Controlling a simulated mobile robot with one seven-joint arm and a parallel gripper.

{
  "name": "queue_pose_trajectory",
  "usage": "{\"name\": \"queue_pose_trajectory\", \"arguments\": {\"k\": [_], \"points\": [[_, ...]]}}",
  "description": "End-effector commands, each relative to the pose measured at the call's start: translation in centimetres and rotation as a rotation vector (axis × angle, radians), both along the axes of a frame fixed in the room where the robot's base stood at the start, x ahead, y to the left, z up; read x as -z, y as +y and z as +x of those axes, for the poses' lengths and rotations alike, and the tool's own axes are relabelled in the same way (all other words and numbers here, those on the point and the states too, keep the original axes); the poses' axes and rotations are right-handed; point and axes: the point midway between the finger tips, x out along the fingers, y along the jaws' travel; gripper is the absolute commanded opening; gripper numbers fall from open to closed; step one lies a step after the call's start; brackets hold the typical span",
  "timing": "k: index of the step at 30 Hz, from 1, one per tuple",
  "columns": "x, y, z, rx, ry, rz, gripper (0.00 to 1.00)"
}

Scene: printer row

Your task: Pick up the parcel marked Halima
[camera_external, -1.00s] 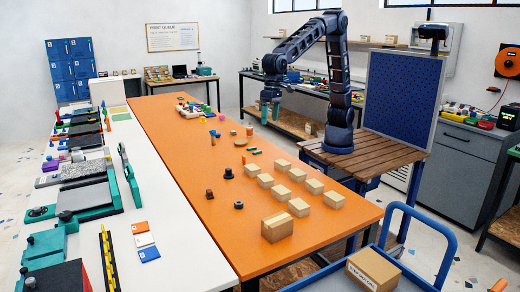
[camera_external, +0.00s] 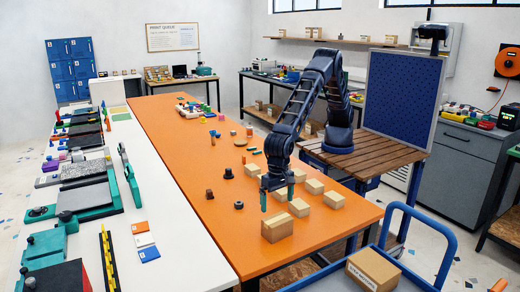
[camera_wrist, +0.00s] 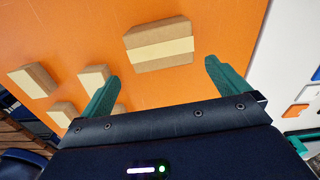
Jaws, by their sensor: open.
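Several small tan parcels stand in rows on the orange table; one is at the right end of the rows (camera_external: 334,201). A larger tan parcel (camera_external: 277,228) with a pale tape band stands nearest the front. I cannot read the name Halima on any of them. My gripper (camera_external: 278,199) is open and empty, pointing down above the front parcels, just behind the larger one. In the wrist view the larger parcel (camera_wrist: 158,45) lies ahead of the open fingertips, apart from them, with smaller parcels (camera_wrist: 34,80) at left. My gripper hides part of the rows in the external view.
A cardboard box (camera_external: 373,269) with a white label sits on a blue-railed cart at front right. Small dark parts (camera_external: 228,173) stand left of the parcels. The orange table (camera_external: 195,160) is largely bare at its left middle. A blue panel (camera_external: 402,97) stands behind right.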

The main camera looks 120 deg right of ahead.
Motion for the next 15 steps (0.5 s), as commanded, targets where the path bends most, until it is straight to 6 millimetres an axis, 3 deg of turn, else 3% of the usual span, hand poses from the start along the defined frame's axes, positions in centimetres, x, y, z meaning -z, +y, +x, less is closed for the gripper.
{"name": "queue_pose_trajectory", "arguments": {"k": [8, 15], "points": [[2.1, 0.7, 0.1, 0.016, 0.005, -0.003, 1.0], [5.4, 0.6, 0.1, 0.016, 0.005, -0.003, 1.0]]}}
